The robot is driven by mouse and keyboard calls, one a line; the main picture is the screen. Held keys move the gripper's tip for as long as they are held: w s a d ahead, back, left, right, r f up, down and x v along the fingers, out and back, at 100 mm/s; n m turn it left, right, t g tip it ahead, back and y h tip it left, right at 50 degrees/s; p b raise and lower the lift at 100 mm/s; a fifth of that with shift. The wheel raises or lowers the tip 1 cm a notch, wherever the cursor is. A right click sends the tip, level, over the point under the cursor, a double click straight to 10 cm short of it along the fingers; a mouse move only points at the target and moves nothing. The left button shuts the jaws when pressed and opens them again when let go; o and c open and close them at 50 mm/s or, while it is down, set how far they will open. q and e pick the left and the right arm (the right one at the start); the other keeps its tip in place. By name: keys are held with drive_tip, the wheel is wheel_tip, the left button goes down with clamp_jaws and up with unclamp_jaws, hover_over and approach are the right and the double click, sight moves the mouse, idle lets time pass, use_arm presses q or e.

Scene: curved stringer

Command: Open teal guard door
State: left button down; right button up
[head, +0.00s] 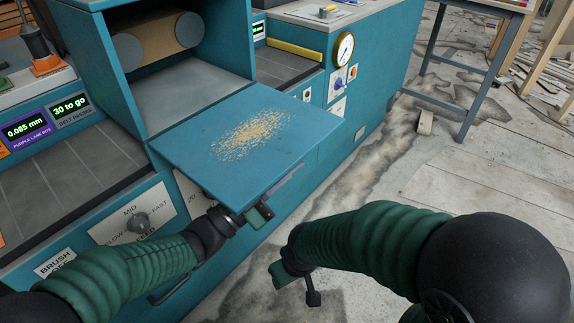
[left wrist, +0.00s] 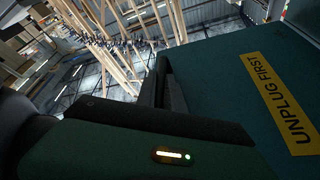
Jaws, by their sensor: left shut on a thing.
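The teal guard door (head: 200,140) is folded down and sticks out roughly level from the machine's opening, with sawdust on its upper face. In the left wrist view, a teal panel (left wrist: 225,75) with a yellow UNPLUG FIRST label fills the right side. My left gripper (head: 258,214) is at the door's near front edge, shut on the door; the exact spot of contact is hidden. My right gripper (head: 297,283) hangs apart from the door, in front of the machine above the floor. Its fingers are partly hidden by its wrist, so its opening is unclear.
Behind the door is the open cavity with a sanding belt roller (head: 158,42). A speed dial (head: 137,221) sits on the front panel at left, near my left forearm. A gauge (head: 344,48) and switches are on the right panel.

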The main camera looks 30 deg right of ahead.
use_arm(q)
drive_tip(key=shift+w, duration=0.15)
drive_tip(key=c, duration=1.8)
unclamp_jaws()
drive_tip(key=shift+r, duration=0.1)
drive_tip(key=shift+o, duration=0.4)
drive_tip(key=shift+d, duration=0.1)
drive_tip(key=p+v, duration=0.3)
drive_tip(key=v, duration=1.4)
drive_tip(key=shift+f+p, duration=0.25)
drive_tip(key=shift+p, duration=0.15)
drive_tip(key=shift+d, duration=0.1)
